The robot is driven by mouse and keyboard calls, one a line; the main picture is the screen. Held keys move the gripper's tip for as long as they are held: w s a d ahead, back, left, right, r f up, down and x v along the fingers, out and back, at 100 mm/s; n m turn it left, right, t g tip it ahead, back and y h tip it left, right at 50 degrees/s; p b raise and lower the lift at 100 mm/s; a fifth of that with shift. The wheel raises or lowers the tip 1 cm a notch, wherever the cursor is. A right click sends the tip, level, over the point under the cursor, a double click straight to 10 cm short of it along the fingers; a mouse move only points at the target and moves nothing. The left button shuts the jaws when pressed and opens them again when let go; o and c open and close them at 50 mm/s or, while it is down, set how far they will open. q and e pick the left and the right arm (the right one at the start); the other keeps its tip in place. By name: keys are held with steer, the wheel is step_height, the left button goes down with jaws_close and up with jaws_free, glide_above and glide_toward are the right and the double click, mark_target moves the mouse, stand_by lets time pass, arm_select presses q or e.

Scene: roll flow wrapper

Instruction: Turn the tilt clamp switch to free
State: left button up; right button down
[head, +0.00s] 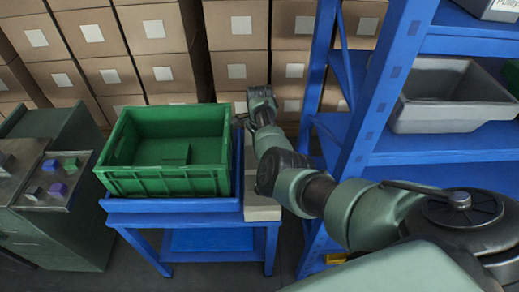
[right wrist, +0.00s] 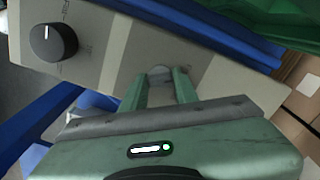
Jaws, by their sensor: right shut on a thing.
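A beige control panel (right wrist: 105,48) crosses the right wrist view, and its narrow box (head: 262,209) stands along the right side of the green crate in the head view. My right gripper (right wrist: 163,80) is over the panel, its two fingers shut on a small grey switch (right wrist: 158,70), mostly hidden between them. A black round knob (right wrist: 53,43) with a white mark sits apart at the panel's left end, with small unreadable lettering beside it. In the head view my right arm hides much of the box. My left gripper is not in view.
The green crate (head: 133,182) sits in a blue tray on a blue stand (head: 170,206). A blue shelf rack (head: 368,110) with a grey bin (head: 450,117) is close to the right. Stacked cartons (head: 155,28) fill the back. A green cabinet (head: 75,236) stands left.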

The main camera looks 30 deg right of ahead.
steer(key=shift+w+d+r, duration=0.1)
steer(key=shift+r, duration=0.05)
steer(key=c, duration=1.1)
jaws_free()
steer(key=shift+r, duration=3.85)
